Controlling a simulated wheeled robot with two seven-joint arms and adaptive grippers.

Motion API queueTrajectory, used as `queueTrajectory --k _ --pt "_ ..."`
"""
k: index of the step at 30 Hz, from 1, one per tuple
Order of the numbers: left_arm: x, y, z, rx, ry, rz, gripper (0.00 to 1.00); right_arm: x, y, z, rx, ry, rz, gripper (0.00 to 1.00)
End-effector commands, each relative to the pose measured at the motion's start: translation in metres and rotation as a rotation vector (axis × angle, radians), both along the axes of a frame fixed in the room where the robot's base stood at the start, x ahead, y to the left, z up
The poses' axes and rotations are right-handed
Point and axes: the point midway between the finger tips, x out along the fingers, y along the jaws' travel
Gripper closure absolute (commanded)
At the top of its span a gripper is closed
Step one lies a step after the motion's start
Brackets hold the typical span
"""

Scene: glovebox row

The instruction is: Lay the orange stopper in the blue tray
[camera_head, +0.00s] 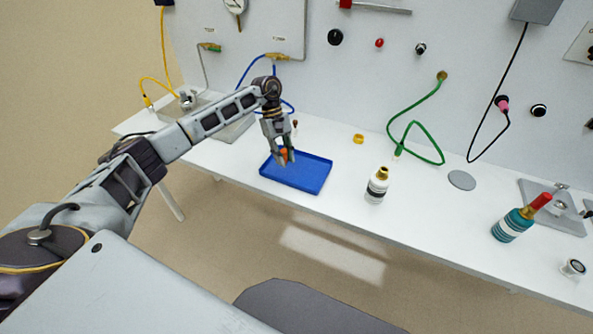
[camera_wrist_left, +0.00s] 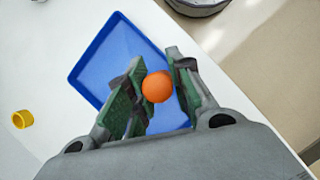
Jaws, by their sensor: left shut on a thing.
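The orange stopper (camera_wrist_left: 157,87) is between the fingertips of my left gripper (camera_wrist_left: 160,92) in the left wrist view. In the head view the stopper (camera_head: 284,153) shows small between the fingers of my left gripper (camera_head: 284,158). The gripper is shut on it. The blue tray (camera_head: 314,184) lies on the white table under the gripper, and the stopper is over its left far part. In the left wrist view the tray (camera_wrist_left: 92,62) shows behind the fingers. I cannot tell how high the stopper is above the tray floor. My right gripper is not in view.
The white table (camera_head: 338,137) runs along a panelled wall. A white bottle (camera_head: 377,186) stands right of the tray, and a yellow ring (camera_head: 358,139) lies behind it. A green hose (camera_head: 405,125) hangs down onto the table. A teal bottle (camera_head: 512,224) with a red top is farther right.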

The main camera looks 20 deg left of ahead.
Motion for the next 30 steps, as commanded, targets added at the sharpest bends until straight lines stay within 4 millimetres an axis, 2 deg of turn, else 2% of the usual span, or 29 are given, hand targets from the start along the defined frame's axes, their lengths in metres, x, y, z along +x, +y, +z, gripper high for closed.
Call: queueTrajectory --k 15,30 --pt "0.022 0.007 0.018 -0.001 0.0 0.444 1.0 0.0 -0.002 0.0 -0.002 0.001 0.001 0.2" --pt "0.036 0.01 0.028 0.0 -0.001 0.836 1.0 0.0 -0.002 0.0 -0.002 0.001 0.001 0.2"
